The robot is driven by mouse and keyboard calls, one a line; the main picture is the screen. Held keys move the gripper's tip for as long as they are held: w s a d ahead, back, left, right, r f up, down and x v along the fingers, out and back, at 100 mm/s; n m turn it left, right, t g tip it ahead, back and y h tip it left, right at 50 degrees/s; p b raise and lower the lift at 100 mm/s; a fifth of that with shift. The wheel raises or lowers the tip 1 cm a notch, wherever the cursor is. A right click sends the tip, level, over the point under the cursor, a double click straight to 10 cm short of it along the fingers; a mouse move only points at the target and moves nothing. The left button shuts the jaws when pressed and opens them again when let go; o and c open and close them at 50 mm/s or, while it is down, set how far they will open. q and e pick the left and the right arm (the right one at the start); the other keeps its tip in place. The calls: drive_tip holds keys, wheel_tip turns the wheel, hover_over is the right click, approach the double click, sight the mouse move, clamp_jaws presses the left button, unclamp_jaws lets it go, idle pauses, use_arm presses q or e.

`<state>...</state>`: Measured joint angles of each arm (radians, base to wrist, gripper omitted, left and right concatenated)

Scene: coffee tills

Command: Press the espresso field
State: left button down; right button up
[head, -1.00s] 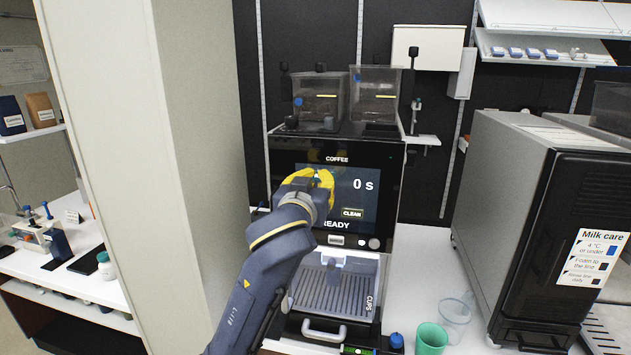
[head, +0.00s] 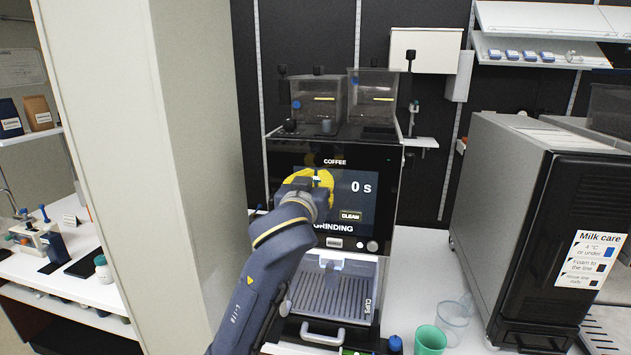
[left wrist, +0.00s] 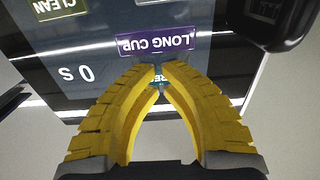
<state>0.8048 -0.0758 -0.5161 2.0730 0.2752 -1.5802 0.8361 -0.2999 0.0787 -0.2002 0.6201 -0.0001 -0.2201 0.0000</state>
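The coffee machine's dark touch screen (head: 361,203) reads "COFFEE", "0 s", "CLEAN" and "GRINDING". My left gripper (head: 318,176) is at the left part of the screen and hides the fields behind it. In the left wrist view the screen appears upside down, with a purple "LONG CUP" field (left wrist: 155,43) just beyond the yellow fingertips. The left gripper (left wrist: 158,70) is shut, its tips together, with nothing seen held. A small teal patch with part of some lettering (left wrist: 159,85) shows between the fingers; the espresso field's name cannot be read in full. Contact with the screen cannot be told.
Bean hoppers (head: 372,98) stand on top of the machine, with a drip tray (head: 334,296) below. A green cup (head: 431,340) and a clear cup (head: 455,311) stand at the lower right. A black milk unit (head: 540,225) is at right, a pale wall panel (head: 175,130) at left.

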idle(0.5)
use_arm(q)
drive_tip(key=shift+v, duration=2.7)
